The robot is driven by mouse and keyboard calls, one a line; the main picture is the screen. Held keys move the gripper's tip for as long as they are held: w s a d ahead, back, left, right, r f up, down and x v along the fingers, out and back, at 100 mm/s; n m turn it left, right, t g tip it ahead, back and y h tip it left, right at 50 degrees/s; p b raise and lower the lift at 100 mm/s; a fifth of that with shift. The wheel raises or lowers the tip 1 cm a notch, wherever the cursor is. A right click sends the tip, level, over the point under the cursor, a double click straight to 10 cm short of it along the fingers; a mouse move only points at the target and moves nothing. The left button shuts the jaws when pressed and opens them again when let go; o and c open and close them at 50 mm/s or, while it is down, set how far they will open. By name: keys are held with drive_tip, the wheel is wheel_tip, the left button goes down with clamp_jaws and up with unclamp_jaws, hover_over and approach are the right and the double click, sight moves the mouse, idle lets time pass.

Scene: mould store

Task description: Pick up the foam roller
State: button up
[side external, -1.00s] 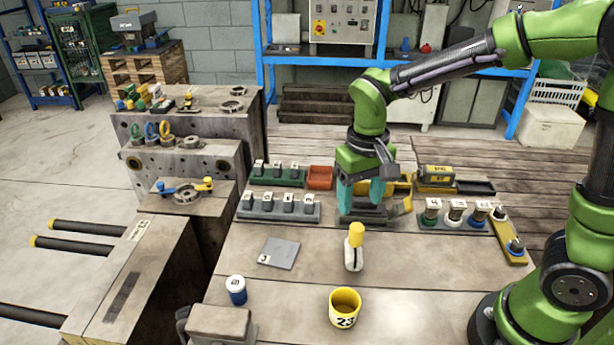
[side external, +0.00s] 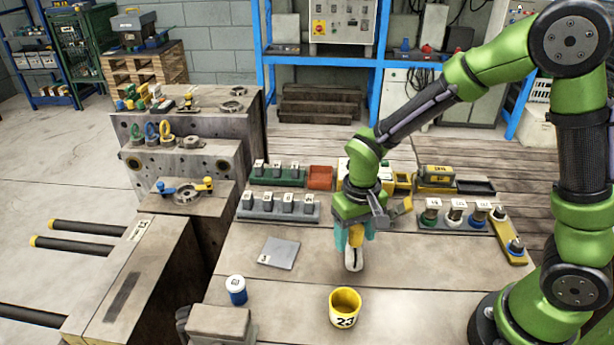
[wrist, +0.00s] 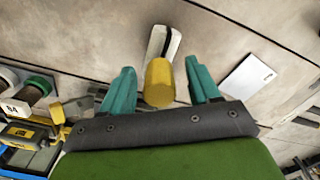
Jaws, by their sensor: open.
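The foam roller appears to be the piece with a yellow cylindrical end (side external: 356,241) and a white body (side external: 354,260) on the bare bench top. In the wrist view its yellow end (wrist: 158,84) lies between my fingers, and its white body (wrist: 162,43) with a dark strip extends beyond them. My gripper (side external: 355,236) is open, with its teal fingers on either side of the yellow end. It also shows in the wrist view (wrist: 159,76), with gaps between the fingers and the yellow end. Part of the yellow end is hidden by my gripper in the side view.
A yellow cup marked 23 (side external: 345,308) stands in front of the roller. A rack of rollers (side external: 455,216) is to the right. Block racks (side external: 279,207) stand behind left.

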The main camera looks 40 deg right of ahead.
clamp_jaws()
drive_tip(key=shift+r, duration=0.1)
